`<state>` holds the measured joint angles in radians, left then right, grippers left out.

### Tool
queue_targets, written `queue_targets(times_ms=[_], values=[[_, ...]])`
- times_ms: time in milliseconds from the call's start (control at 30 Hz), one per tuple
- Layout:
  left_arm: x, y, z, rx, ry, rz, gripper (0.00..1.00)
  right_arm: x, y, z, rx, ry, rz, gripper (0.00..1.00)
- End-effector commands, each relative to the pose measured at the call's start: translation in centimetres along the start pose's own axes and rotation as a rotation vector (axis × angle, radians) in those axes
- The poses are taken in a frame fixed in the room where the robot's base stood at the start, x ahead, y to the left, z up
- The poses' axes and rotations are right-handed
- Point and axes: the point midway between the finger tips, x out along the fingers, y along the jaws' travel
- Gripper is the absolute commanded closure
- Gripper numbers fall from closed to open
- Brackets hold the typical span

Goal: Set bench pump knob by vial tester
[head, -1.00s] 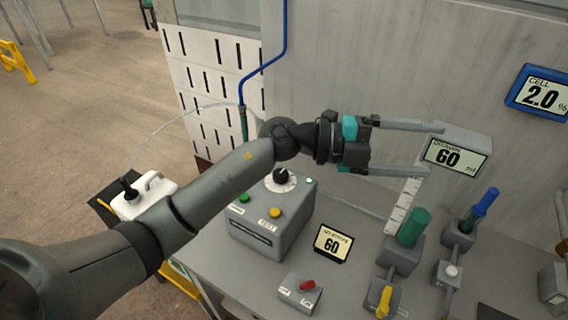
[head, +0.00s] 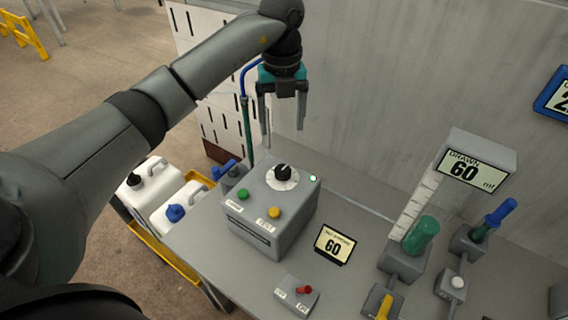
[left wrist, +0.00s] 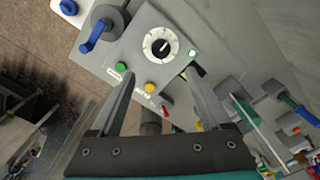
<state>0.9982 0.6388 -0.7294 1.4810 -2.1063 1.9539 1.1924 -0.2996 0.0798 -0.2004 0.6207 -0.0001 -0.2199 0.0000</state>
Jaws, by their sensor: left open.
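The pump (head: 270,215) is a grey box on the bench. Its black knob (head: 283,171) sits on a white dial, with a green button and a yellow button below it and a lit green lamp beside it. The knob and dial also show in the left wrist view (left wrist: 162,45), beyond the fingers. My left gripper (head: 283,138) is open and empty, pointing down above and behind the knob, apart from it. A small black display (head: 334,244) reads 60. The upper display (head: 472,168) reads DRAWN 60 ml, above a scaled column with a green cylinder (head: 421,235). My right gripper is out of view.
White jugs (head: 180,208) stand in a yellow-edged tray left of the bench. A blue-handled valve (head: 226,170) is close to the pump's left side. A red-switch box (head: 297,293) and a yellow lever (head: 384,306) stand in front. A grey wall rises behind.

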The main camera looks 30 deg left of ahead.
Motion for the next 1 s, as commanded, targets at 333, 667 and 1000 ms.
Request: queue_targets(times_ms=[333,667,1000], values=[[7.3,-0.1,-0.3,0.003,0.008,0.000,0.19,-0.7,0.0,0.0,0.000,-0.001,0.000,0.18],[12.9,-0.2,-0.2,0.005,0.004,-0.004,0.19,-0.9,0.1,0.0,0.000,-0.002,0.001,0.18],[14.1,-0.2,-0.2,0.005,0.002,-0.005,0.19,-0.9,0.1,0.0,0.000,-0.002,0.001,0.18]])
